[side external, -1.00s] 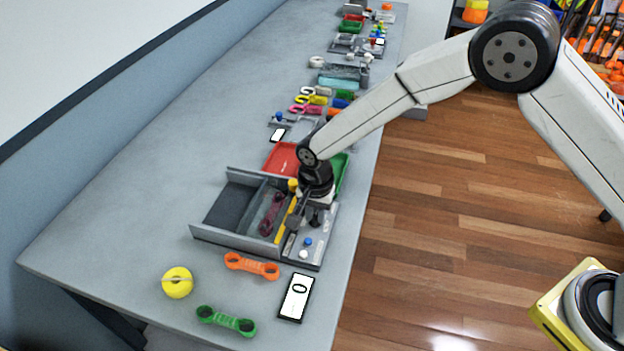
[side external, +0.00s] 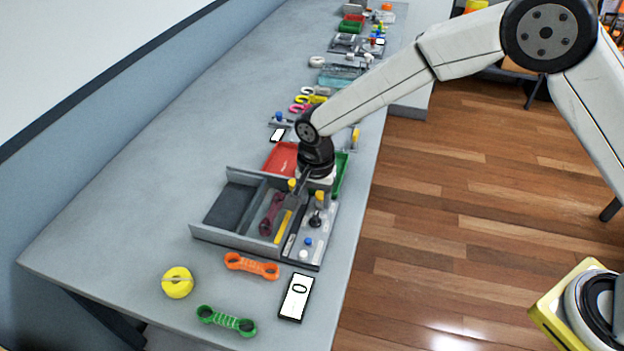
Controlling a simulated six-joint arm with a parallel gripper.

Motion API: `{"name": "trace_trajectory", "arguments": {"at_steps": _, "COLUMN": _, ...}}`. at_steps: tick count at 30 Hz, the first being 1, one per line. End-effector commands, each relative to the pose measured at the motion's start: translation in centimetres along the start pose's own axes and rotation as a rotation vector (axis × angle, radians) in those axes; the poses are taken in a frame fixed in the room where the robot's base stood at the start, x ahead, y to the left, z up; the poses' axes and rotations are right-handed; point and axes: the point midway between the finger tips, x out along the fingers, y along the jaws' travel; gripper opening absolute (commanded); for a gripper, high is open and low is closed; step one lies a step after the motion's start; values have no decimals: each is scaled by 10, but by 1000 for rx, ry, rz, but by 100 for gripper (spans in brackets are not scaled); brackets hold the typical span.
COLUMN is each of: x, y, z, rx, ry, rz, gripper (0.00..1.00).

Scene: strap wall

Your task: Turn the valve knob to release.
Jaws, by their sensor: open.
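A control panel (side external: 322,238) stands at the right side of a grey tray. It carries a dark knob (side external: 315,219), a blue knob (side external: 308,242) and a white knob (side external: 303,254). The dark knob looks most like the valve knob, but its turn angle is too small to tell. My gripper (side external: 306,198) is open and empty, pointing down just behind and above the dark knob, and appears apart from it. Yellow pieces show near its fingers; I cannot tell whether they belong to it.
The grey tray (side external: 216,237) holds a dark red strap (side external: 271,214) and a yellow bar (side external: 283,226). Red (side external: 281,157) and green (side external: 342,174) bins stand behind. In front lie an orange strap (side external: 251,266), green strap (side external: 226,321), yellow roll (side external: 177,282) and phone-like display (side external: 296,297). The left bench is clear.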

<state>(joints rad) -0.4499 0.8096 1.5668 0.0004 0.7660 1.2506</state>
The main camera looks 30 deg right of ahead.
Motion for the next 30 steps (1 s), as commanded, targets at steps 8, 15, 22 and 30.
{"name": "trace_trajectory", "arguments": {"at_steps": 8, "x": -25, "y": 0, "z": 0, "rx": 0, "ry": 0, "rz": -1, "gripper": 51}}
{"name": "trace_trajectory", "arguments": {"at_steps": 15, "x": -27, "y": 0, "z": 0, "rx": 0, "ry": 0, "rz": 1, "gripper": 51}}
{"name": "trace_trajectory", "arguments": {"at_steps": 22, "x": -28, "y": 2, "z": -1, "rx": -5, "ry": 0, "rz": -2, "gripper": 51}}
{"name": "trace_trajectory", "arguments": {"at_steps": 30, "x": -41, "y": 30, "z": -19, "rx": -89, "ry": 11, "rz": -26, "gripper": 51}}
